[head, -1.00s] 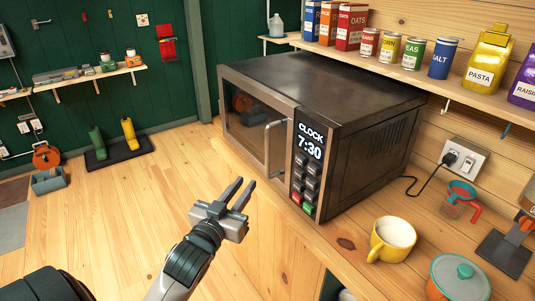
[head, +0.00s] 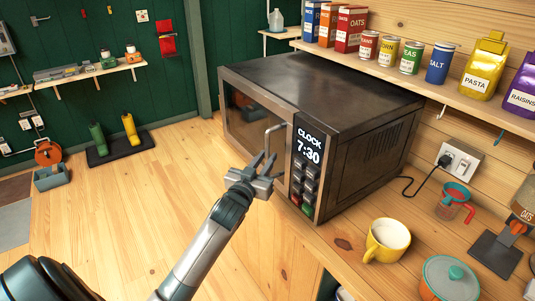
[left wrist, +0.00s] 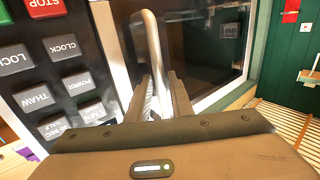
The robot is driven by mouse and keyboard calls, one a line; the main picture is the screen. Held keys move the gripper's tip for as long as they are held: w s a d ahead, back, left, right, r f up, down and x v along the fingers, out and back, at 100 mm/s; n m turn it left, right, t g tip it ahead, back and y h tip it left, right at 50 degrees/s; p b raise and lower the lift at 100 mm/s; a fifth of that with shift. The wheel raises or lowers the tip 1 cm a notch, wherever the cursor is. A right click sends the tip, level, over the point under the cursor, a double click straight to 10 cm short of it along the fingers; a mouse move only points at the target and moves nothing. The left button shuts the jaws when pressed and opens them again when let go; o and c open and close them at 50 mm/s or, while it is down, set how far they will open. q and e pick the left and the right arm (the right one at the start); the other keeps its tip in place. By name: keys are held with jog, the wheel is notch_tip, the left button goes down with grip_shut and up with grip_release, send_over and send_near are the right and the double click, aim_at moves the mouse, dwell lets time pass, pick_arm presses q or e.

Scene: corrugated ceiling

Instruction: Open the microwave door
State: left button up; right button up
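The microwave (head: 340,90) stands on the wooden counter with its dark glass door (head: 245,115) shut. Its vertical metal bar handle (head: 267,140) is on the door's right side, beside the button panel (head: 303,180). My left gripper (head: 264,162) is open at the lower part of the handle. In the left wrist view, the handle (left wrist: 154,55) rises between the two spread fingers (left wrist: 160,95); its lower end is partly hidden by them. I cannot tell whether either finger touches it. My right gripper is not in view.
A yellow mug (head: 387,240), a teal-lidded pot (head: 450,278) and a measuring cup (head: 453,200) stand on the counter right of the microwave. A shelf (head: 400,72) with boxes and cans runs above.

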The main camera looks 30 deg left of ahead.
pick_arm(q)
jog(key=shift+w+a, duration=0.1)
jog(key=shift+w, duration=0.6)
grip_shut()
